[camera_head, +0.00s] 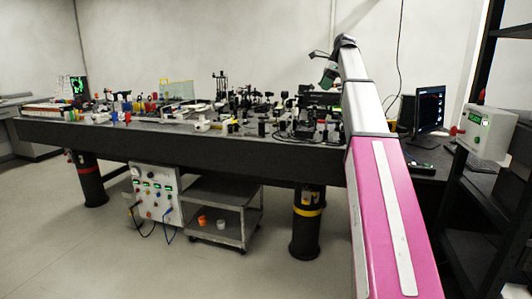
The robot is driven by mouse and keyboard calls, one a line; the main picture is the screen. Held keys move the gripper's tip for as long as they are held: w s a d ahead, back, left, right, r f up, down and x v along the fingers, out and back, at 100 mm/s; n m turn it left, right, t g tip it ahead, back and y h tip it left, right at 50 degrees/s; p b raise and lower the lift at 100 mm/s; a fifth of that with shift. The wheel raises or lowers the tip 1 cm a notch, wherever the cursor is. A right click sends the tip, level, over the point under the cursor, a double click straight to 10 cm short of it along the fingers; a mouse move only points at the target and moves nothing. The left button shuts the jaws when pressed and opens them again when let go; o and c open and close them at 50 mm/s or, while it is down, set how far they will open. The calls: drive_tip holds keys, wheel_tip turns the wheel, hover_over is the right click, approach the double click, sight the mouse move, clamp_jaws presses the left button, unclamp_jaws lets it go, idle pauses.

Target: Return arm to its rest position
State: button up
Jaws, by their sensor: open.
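My arm (380,210), pink and white, reaches from the lower right up and forward over the right part of the long dark optical bench (200,138). Its far end bends over at the top. My gripper (327,80) hangs there, small and dark with a greenish part, above the equipment on the bench. It is open, and I see nothing held in it. My arm hides part of the bench's right end.
Dense optical mounts (255,105) crowd the bench top below my gripper. A monitor (430,108) and a grey control box (487,131) on a dark shelf stand to the right of my arm. A metal cart (222,205) is under the bench. Open floor lies front left.

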drive_tip(key=s+a+f+n+h, duration=0.1)
drive_tip(key=s+f+n, duration=0.2)
drive_tip(key=f, duration=0.9)
drive_tip(key=s+a+f+n, duration=0.2)
drive_tip(key=s+f, duration=0.1)
drive_tip(key=f, duration=1)
drive_tip(key=s+a+f+n+h, duration=0.1)
drive_tip(key=s+f+n, duration=0.15)
drive_tip(key=f, duration=0.95)
drive_tip(key=s+a+f+n+h, duration=0.1)
drive_tip(key=s+f+n+h, duration=0.1)
drive_tip(key=s+f+n, duration=1)
drive_tip(key=s+f, duration=1.1)
drive_tip(key=f, duration=0.3)
drive_tip(key=shift+s+a+f+g, duration=0.2)
drive_tip(key=shift+a+g, duration=0.1)
drive_tip(key=shift+a, duration=0.1)
